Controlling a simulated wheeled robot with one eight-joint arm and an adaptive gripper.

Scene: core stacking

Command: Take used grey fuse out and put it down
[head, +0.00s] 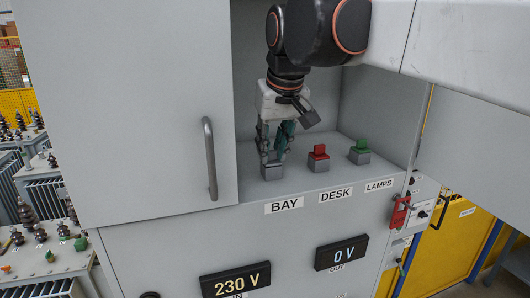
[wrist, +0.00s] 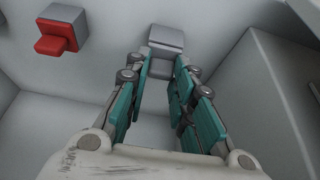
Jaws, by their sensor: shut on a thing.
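My gripper (head: 273,158) is inside the open cabinet recess, pointing down at the grey fuse holder (head: 272,173) above the BAY label. In the wrist view its teal-padded fingers (wrist: 164,64) are shut on the grey fuse (wrist: 160,71), which shows between the fingertips. The fuse appears against its grey holder, which also shows in the wrist view (wrist: 167,38); I cannot tell whether it is fully seated. In the head view the fingers mostly hide the fuse.
A red fuse (head: 319,152) stands in the DESK holder and a green one (head: 362,146) in the LAMPS holder, both to the right. The cabinet door with its handle (head: 210,158) is at left. Displays below read 230 V (head: 236,280) and 0 V (head: 341,253).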

